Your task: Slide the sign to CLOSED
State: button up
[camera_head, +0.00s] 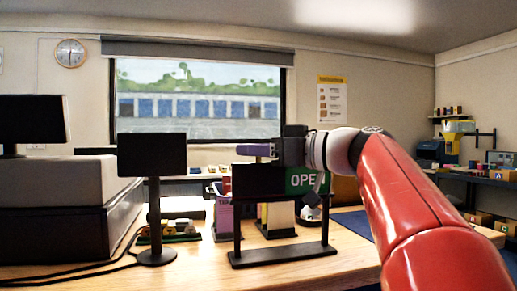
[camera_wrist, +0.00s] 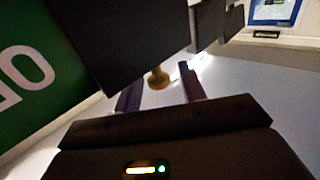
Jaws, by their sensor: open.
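The sign (camera_head: 257,183) is a dark board on a black stand on the counter. The green panel (camera_head: 304,180) at its right shows "OPE", with the last letter hidden by dark and pale parts in front. In the wrist view the green panel (camera_wrist: 30,85) is at the left, with a dark slider plate (camera_wrist: 120,40) beside it. A small brass knob (camera_wrist: 158,79) sticks out by the plate's lower edge. My gripper (camera_head: 245,150) is just above the board, its purple fingers pointing left. In the wrist view its fingers are open on either side of the knob, with no clear contact.
A small black screen on a post (camera_head: 152,155) stands left of the sign. A large till with a monitor (camera_head: 32,120) is at far left. A purple crate (camera_head: 222,212) and pale cartons (camera_head: 278,220) stand behind the sign. The counter's front (camera_head: 200,275) is clear.

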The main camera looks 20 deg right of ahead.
jog(key=shift+c, duration=0.3)
grip_shut()
jog(key=d, duration=1)
jog(key=shift+d+b, duration=0.4)
jog(key=shift+o, duration=0.3)
grip_release()
jog(key=shift+d, duration=0.1)
jog(key=v, duration=0.7)
jog(key=shift+s+d+b, duration=0.3)
